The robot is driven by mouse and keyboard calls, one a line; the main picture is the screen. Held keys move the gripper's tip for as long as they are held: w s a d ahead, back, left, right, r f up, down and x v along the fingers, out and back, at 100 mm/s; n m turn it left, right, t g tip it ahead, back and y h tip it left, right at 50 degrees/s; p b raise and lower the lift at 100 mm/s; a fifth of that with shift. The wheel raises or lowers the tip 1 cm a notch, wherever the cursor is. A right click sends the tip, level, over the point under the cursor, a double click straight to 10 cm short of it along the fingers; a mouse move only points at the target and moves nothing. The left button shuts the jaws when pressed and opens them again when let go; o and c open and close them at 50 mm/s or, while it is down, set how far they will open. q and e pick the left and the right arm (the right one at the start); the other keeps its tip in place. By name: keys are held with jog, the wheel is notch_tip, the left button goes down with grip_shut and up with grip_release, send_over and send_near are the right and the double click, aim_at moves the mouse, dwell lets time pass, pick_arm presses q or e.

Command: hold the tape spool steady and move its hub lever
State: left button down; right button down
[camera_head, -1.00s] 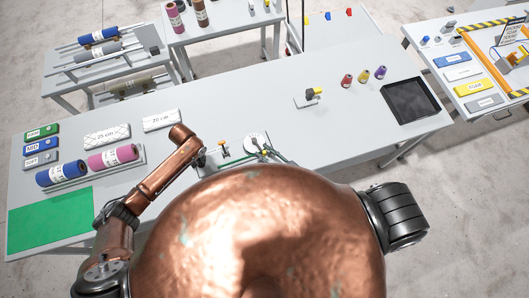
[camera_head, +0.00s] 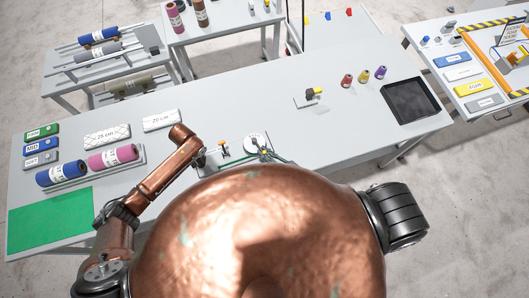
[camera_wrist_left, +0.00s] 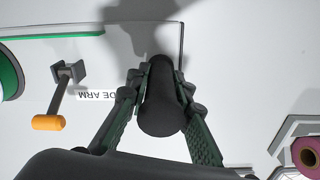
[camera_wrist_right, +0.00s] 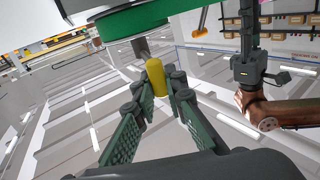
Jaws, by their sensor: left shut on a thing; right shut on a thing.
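The tape spool (camera_head: 255,141) shows in the head view as a pale disc on the bench; its green rim shows in the left wrist view (camera_wrist_left: 8,75) and right wrist view (camera_wrist_right: 130,22). My left gripper (camera_wrist_left: 160,88) is shut on a black round-ended handle (camera_wrist_left: 160,105) beside the spool. My right gripper (camera_wrist_right: 160,85) is shut on a yellow knob (camera_wrist_right: 155,76) on a grey stem by the green rim, which looks like the hub lever. In the head view my copper body hides much of both grippers. An orange-tipped guide arm (camera_wrist_left: 48,122) stands apart from my left fingers.
Blue roll (camera_head: 62,173) and pink roll (camera_head: 113,157) lie left on the bench, near a green mat (camera_head: 50,222). Several small cones, including a red one (camera_head: 347,80), and a black tray (camera_head: 410,102) stand at the right. The bench between is mostly clear.

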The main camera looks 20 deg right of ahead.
pick_arm(q)
jog(key=shift+s+f, duration=0.35)
jog(key=shift+s, duration=0.05)
pick_arm(e)
jog(key=a, duration=0.3)
jog(key=shift+s+a, duration=0.1)
jog(key=shift+s, duration=0.1)
jog(key=c, duration=1.9)
grip_release()
jog(key=shift+c, duration=0.2)
jog(key=v, duration=1.2)
